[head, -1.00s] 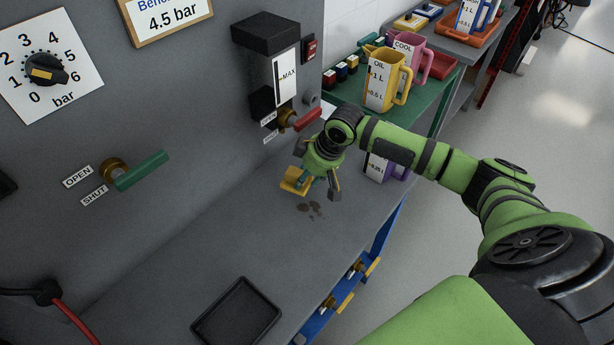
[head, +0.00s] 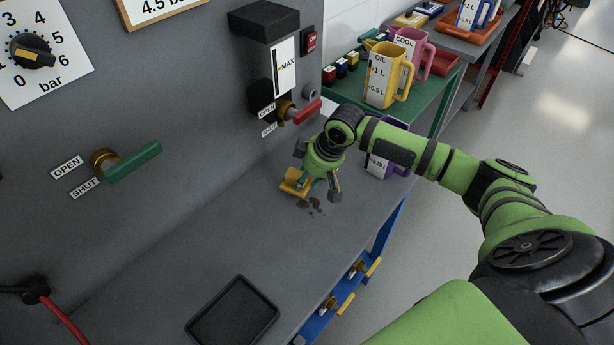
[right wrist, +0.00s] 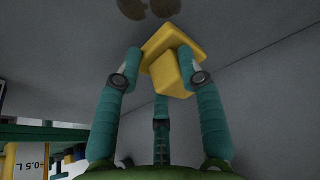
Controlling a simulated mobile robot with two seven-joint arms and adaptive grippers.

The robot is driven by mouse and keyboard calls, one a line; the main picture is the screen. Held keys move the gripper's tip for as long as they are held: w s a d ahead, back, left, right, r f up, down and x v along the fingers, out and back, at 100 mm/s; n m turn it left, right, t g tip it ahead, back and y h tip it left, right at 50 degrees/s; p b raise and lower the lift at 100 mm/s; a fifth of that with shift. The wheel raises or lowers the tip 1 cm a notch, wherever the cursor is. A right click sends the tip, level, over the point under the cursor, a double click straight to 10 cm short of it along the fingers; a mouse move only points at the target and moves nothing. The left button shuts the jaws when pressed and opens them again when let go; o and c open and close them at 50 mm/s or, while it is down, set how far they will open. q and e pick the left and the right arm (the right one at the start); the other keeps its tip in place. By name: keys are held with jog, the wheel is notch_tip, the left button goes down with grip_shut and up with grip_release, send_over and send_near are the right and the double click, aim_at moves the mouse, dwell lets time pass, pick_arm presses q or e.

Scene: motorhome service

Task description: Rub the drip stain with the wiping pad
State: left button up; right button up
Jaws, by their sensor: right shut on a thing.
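The yellow wiping pad (head: 293,183) is at the grey bench top, beside the dark drip stain (head: 314,205). My right gripper (head: 317,183) is shut on the pad's raised grip. In the right wrist view the pad (right wrist: 172,58) shows between the teal fingers (right wrist: 160,75), with part of the stain (right wrist: 148,8) just beyond it at the top edge. The stain shows as several dark brown spots, apart from the pad in both views. I cannot tell whether the pad touches the surface. My left gripper is not in view.
A black tray (head: 198,329) lies at the front of the bench. A red-handled valve (head: 305,112) under the black tank stands close behind my right gripper. A purple jug (head: 379,166) stands behind my forearm. The bench between stain and tray is clear.

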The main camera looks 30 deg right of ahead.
jog(key=shift+f+b, duration=0.3)
jog(key=shift+f, duration=0.75)
jog(key=shift+r, duration=0.1)
jog(key=shift+s+d+r+p, duration=0.15)
jog(key=shift+s+d+p, duration=0.1)
jog(key=shift+s+p, duration=0.55)
grip_shut()
jog(key=shift+s+d+p, duration=0.25)
jog(key=shift+s+p, duration=0.25)
jog(key=shift+p, duration=0.25)
jog(key=shift+s+d+p, duration=0.15)
jog(key=shift+s+p, duration=0.15)
jog(key=shift+s, duration=0.15)
